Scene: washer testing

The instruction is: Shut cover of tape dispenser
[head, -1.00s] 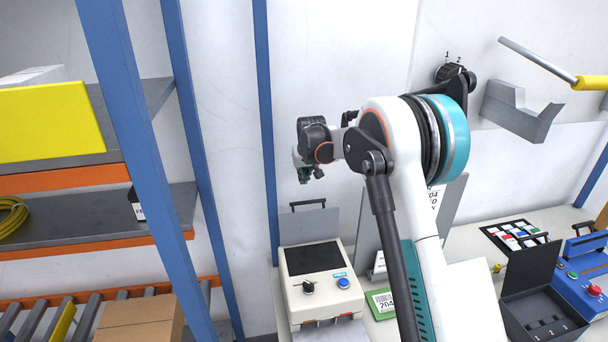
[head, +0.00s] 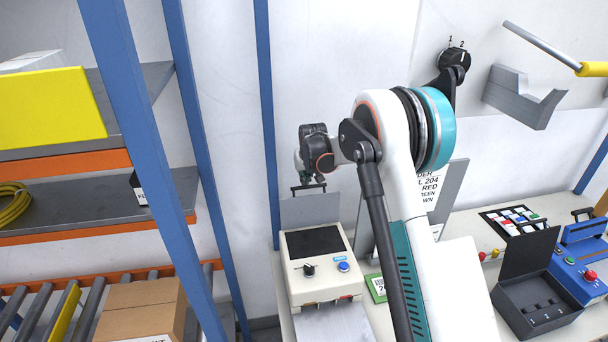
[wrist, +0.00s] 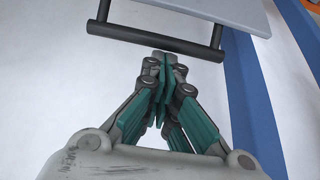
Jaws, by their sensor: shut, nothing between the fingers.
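The tape dispenser (head: 316,284) appears to be the beige box with a dark top window, a black knob and a blue button, standing on the bench left of centre in the head view. Its grey cover (head: 312,210) stands raised at the back, with a black handle (head: 308,188) along the top edge. The wrist view shows the cover (wrist: 225,10) and its handle (wrist: 155,42) at the top. My gripper (wrist: 160,64) is shut and empty, its fingertips close to the handle bar; I cannot tell if they touch. In the head view my wrist partly hides it.
A black open-lidded box (head: 540,304) and a blue device (head: 580,262) stand on the right of the bench. A grey panel with a label stands behind my arm. A blue-posted shelf (head: 130,100) stands to the left, with a cardboard box (head: 140,310) on rollers below.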

